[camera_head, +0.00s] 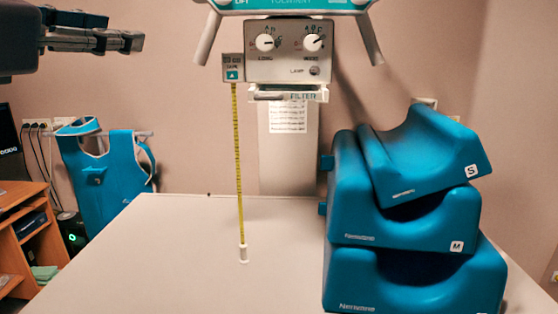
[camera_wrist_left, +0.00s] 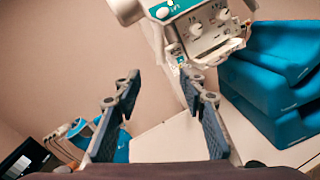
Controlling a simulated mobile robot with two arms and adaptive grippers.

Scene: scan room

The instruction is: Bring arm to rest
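My left gripper (camera_head: 118,31) hangs in the air at the upper left of the head view, in front of the wall and apart from everything. In the left wrist view my left gripper (camera_wrist_left: 160,84) shows its two fingers spread well apart with nothing between them. It is open and empty. My right arm and gripper do not show in either view.
A white table (camera_head: 180,250) bears stacked blue cushions (camera_head: 410,220) at right. Above it hangs the scanner head (camera_head: 288,52), with a yellow tape (camera_head: 237,150) hanging down. A blue vest (camera_head: 105,170) and wooden desk (camera_head: 30,240) stand left. The table's left part is clear.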

